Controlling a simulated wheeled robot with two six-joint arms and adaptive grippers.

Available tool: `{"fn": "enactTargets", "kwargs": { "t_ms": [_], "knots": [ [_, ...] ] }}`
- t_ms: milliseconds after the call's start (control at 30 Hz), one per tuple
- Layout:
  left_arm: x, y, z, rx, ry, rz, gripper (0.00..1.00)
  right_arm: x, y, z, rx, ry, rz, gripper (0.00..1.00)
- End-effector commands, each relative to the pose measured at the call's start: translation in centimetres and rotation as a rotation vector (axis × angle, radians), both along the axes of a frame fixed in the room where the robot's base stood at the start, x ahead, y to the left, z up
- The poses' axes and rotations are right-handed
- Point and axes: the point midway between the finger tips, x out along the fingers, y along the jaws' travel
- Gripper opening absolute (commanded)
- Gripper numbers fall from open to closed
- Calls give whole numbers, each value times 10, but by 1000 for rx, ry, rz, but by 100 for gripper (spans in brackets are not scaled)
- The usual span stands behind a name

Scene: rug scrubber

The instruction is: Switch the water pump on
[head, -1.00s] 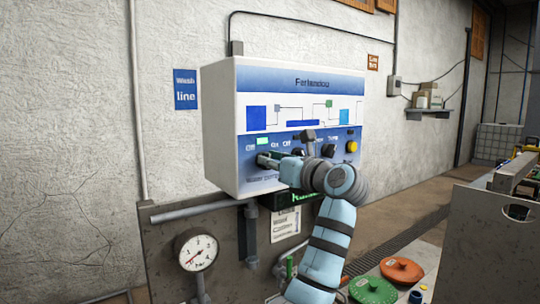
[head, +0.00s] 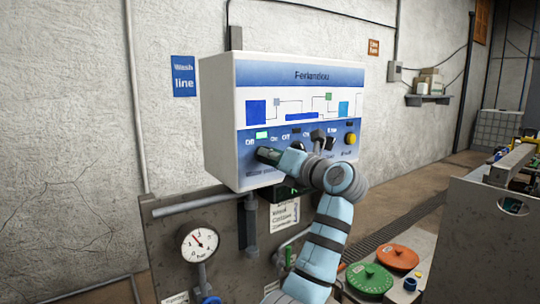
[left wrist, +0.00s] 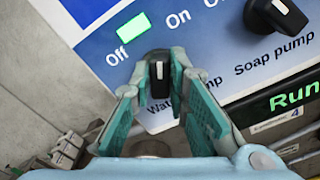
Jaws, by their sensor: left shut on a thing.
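The water pump knob (left wrist: 158,78) is black with a pale mark that points up in the left wrist view. Its label is partly hidden by my left gripper (left wrist: 158,88), whose teal fingers are shut on both sides of the knob. "Off" and "On" stand above it, with a lit green lamp (left wrist: 133,27) between them. In the head view my left gripper (head: 268,155) is at the lower left of the control box (head: 222,125), covering the knob. The lamp also shows lit there (head: 262,135). My right gripper is not in view.
The soap pump knob (left wrist: 275,17) is close on the right. A green "Run" display (left wrist: 293,97) lies below it. A pressure gauge (head: 200,243) stands below left of the box, its needle pointing up-left. Green (head: 370,278) and orange (head: 397,257) lids lie at the lower right.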

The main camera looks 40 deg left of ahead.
Motion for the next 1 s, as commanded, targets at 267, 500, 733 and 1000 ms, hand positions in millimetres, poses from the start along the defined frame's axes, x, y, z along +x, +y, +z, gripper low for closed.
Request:
{"fn": "enactTargets", "kwargs": {
  "t_ms": [267,500,733,1000],
  "knots": [
    [0,0,4,8,-5,-1,25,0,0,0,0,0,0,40],
    [0,0,2,4,-3,0,35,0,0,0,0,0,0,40],
    [-2,-11,1,2,-2,-4,35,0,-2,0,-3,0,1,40],
    [-22,-80,0,2,-3,-6,35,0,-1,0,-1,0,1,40]
  ]
}}
